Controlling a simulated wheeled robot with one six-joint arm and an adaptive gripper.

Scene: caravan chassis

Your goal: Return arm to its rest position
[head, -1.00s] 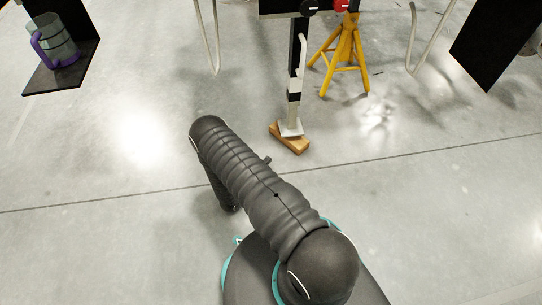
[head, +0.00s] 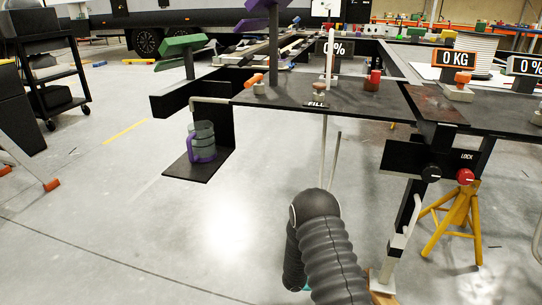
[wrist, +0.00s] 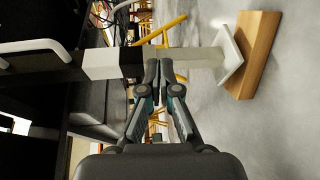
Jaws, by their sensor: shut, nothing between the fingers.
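My gripper (wrist: 158,72) shows in the wrist view with its two dark fingers together and nothing between them. Beyond the fingertips is a white and black jack leg (wrist: 195,60) with a pale foot plate, lying sideways in this picture. The foot plate meets a wooden block (wrist: 254,55); I cannot tell any gap to my fingers. In the head view my dark ribbed arm (head: 333,255) rises from the bottom, bent at the elbow. My gripper is hidden there. The jack leg (head: 402,232) stands right of the arm.
A black chassis deck (head: 290,92) with a FILL label spans the middle. A jug with a purple handle (head: 203,143) stands on a low shelf (head: 190,172) at left. A red LOCK knob (head: 465,177) is above a yellow stand (head: 455,220).

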